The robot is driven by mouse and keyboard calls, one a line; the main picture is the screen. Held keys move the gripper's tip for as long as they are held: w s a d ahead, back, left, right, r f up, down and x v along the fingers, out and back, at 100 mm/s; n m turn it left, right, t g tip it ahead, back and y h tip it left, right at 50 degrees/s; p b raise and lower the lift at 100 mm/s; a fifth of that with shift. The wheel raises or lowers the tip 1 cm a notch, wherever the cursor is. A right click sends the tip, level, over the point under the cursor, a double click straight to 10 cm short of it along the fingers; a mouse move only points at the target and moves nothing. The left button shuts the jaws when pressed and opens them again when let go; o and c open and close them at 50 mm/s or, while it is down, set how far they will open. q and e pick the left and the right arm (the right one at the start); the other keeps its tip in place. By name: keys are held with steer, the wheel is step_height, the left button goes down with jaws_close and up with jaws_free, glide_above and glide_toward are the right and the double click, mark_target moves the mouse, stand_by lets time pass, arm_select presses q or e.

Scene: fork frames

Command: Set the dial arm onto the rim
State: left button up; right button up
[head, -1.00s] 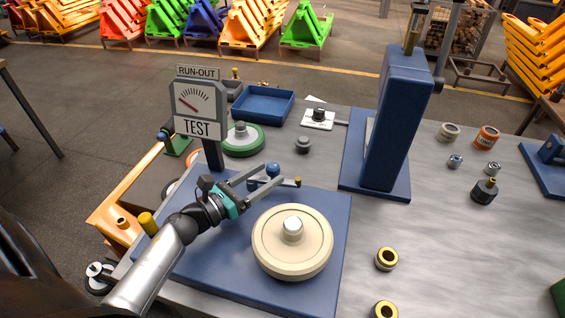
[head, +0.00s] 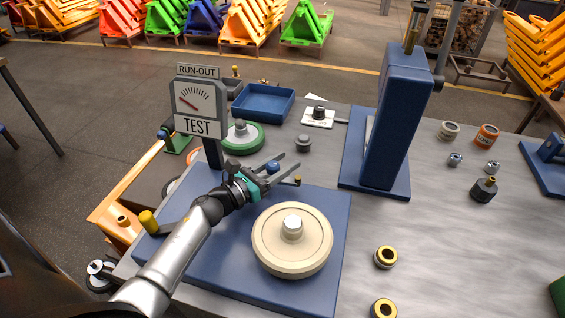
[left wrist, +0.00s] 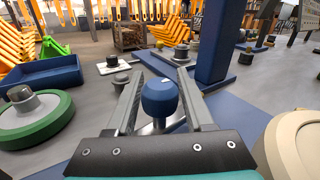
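The cream wheel (head: 292,250) lies on a blue base plate (head: 190,268); its edge also shows at the right of the left wrist view (left wrist: 298,140). The dial arm's blue knob (head: 273,167) stands behind the wheel, and its brass-coloured tip (head: 298,181) sits just beyond the far rim, seemingly apart from it. My left gripper (head: 291,159) is open, with a finger on each side of the knob. In the left wrist view the knob (left wrist: 160,98) stands between the fingers with gaps visible. Much of the dial arm is hidden behind my gripper. My right gripper is out of view.
The RUN-OUT gauge (head: 200,100) stands left of my gripper. A tall blue press (head: 390,120) rises to the right. A green-rimmed wheel (head: 242,138) and blue tray (head: 263,102) lie behind. Two brass-topped rings (head: 386,257) (head: 383,309) sit right of the plate.

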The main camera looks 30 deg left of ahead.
arm_select(q)
jaws_close()
stand_by(1.1)
